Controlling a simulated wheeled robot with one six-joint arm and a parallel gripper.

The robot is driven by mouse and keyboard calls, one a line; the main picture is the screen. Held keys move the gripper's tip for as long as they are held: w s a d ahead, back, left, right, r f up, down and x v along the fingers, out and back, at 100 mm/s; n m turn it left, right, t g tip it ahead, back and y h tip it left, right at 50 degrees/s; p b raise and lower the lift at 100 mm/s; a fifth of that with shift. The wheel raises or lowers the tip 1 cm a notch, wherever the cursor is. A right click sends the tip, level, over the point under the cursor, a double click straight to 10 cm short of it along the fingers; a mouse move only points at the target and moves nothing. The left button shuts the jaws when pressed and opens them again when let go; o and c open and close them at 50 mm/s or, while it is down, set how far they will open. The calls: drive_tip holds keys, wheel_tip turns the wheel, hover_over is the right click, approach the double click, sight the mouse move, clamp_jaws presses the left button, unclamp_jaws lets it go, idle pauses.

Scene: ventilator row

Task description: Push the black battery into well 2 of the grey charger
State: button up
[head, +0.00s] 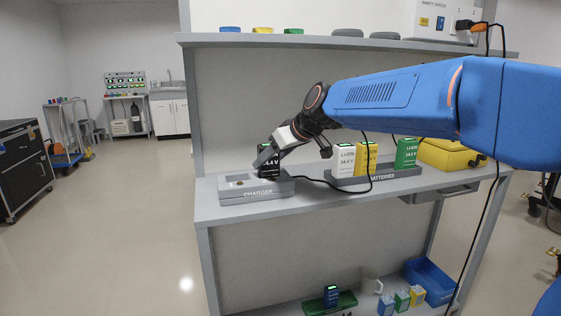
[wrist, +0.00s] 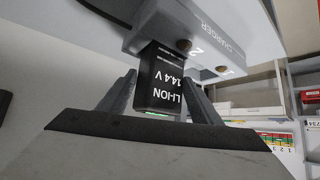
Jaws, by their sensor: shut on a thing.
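The grey charger (head: 262,193) sits at the left end of the bench shelf, its label facing front. My gripper (head: 267,160) is shut on the black battery (head: 269,168), marked 14.4 V, over the charger's right part. In the wrist view the black battery (wrist: 160,85) stands between the two fingers, its far end meeting the charger (wrist: 180,25) beside the mark 2. That end is hidden, so I cannot tell how deep it sits. The other well, beside the mark 1, shows no battery in it.
A grey batteries rack (head: 347,183) to the right holds a white battery (head: 344,160), a yellow battery (head: 364,160) and a green battery (head: 406,153). A black cable runs from the charger across the shelf. A yellow case (head: 445,155) stands at the right. An upper shelf hangs above.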

drive_tip(key=o, duration=1.7)
drive_tip(key=shift+f, duration=0.4)
drive_tip(key=shift+o, duration=0.2)
drive_tip(key=shift+r, duration=0.1)
drive_tip(key=shift+s+d+r, duration=0.15)
drive_tip(key=shift+d+r, duration=0.05)
drive_tip(key=shift+r, duration=0.05)
drive_tip(key=v, duration=1.6)
drive_tip(key=s+d+f+m+h, duration=0.2)
drive_tip(key=s+d+f+m, duration=0.1)
drive_tip(key=s+d+f, duration=0.4)
drive_tip(key=s+d+f+m+g+h, duration=0.1)
drive_tip(key=s+d+f+m+h, duration=0.1)
drive_tip(key=s+d+f, duration=0.6)
drive_tip(key=s+d+f+m+h, duration=0.2)
drive_tip(key=s+d+f+m, duration=0.2)
drive_tip(key=s+d+f, duration=0.4)
drive_tip(key=s+f, duration=0.7)
drive_tip(key=f, duration=0.1)
drive_tip(key=shift+s+g+h, duration=0.3)
drive_tip(key=shift+g+h, duration=0.1)
